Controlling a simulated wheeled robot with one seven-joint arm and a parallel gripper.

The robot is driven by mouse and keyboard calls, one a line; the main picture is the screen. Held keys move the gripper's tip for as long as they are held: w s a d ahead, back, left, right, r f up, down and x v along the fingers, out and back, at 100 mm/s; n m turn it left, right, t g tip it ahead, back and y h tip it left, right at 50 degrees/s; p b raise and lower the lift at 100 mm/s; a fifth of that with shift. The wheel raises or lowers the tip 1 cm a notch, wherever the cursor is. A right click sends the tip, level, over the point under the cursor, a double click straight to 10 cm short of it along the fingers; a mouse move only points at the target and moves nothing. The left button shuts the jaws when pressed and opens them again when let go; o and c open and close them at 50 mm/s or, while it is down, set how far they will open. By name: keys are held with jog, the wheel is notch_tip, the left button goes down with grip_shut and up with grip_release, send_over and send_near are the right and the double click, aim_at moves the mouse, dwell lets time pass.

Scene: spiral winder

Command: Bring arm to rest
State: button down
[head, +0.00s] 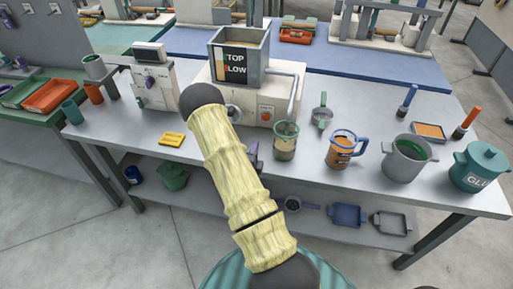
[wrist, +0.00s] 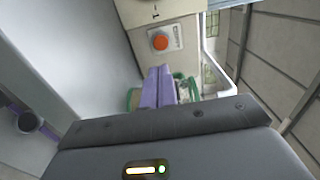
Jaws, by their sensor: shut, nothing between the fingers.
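My gripper shows in the wrist view (wrist: 157,88) with its two purple fingers together and nothing between them. In the head view only a bit of purple beside my sleeved arm shows, and the arm hides most of the gripper. In the wrist view the fingertips point toward the machine's front with its orange button (wrist: 160,42). A green-rimmed glass beaker (wrist: 186,91) shows partly behind the fingers, and I cannot tell the gap. In the head view that beaker (head: 285,142) stands upright on the bench just right of my arm.
The grey bench (head: 350,190) carries a hopper machine (head: 240,55), a blue-handled jug (head: 342,150), a grey pot (head: 406,160) and a teal glue pot (head: 480,167). A yellow block (head: 172,139) lies left of my arm. The bench's front left is mostly clear.

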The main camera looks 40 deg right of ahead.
jog(key=shift+s+d, duration=0.15)
jog(key=shift+d, duration=0.1)
jog(key=shift+w+a+r, duration=0.15)
jog(key=shift+w+a, duration=0.05)
jog(key=shift+w, duration=0.1)
jog(key=w+a+r+n+g+y+p, duration=0.1)
jog(key=a+r+n+g+y+p, duration=0.1)
jog(key=a+r+n+y, duration=0.4)
jog(key=w+a+r+n+g+y+p, duration=0.1)
jog(key=a+r+n+y+p, duration=0.1)
jog(key=a+n+y, duration=0.4)
jog(key=s+a+r+n+g+y+p, duration=0.1)
jog(key=s+a+r+n+g, duration=0.2)
jog(key=s+a+r+n, duration=0.2)
jog(key=s+a+r+n+g, duration=0.3)
jog(key=s+a+r+n, duration=0.2)
jog(key=s+n, duration=0.4)
jog(key=shift+s+a+n+y+p, duration=0.35)
jog(key=shift+a+n+y+p, duration=0.05)
jog(key=shift+a+n, duration=0.45)
jog(key=shift+r, duration=0.1)
